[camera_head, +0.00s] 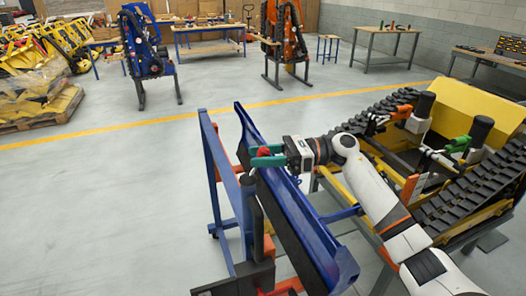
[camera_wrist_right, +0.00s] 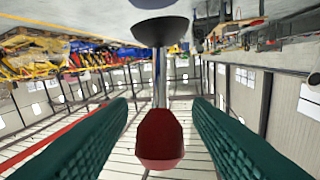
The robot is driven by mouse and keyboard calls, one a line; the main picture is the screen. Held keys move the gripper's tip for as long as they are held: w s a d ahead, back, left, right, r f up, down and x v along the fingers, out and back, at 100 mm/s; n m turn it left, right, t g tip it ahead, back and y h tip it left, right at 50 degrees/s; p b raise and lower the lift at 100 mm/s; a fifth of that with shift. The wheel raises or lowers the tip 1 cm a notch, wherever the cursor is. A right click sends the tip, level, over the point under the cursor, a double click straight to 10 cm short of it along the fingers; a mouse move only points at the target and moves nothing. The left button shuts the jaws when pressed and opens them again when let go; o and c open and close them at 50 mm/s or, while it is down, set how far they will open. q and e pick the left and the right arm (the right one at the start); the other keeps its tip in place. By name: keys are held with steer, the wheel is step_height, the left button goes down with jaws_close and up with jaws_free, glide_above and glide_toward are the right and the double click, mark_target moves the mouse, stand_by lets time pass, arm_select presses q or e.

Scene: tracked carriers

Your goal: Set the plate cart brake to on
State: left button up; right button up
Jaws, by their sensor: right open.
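The plate cart (camera_head: 215,185) is a blue frame on casters, with a long blue plate (camera_head: 300,232) leaning along it. A red knob (camera_head: 263,152) shows at the cart's upper part. In the right wrist view the red knob (camera_wrist_right: 160,140) sits on a thin metal stem below a dark flared collar (camera_wrist_right: 160,32). My right gripper (camera_head: 254,156) has green fingers and reaches in from the right over the plate. Its fingers (camera_wrist_right: 160,108) are open on both sides of the knob, with gaps showing. I cannot tell the brake's setting. My left gripper is not in view.
A yellow tracked carrier (camera_head: 465,100) with black tracks stands close on the right, under my right arm. Blue (camera_head: 148,62) and orange (camera_head: 287,40) machines stand at the back near worktables. Open grey floor lies left of the cart.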

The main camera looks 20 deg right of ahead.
jaws_close()
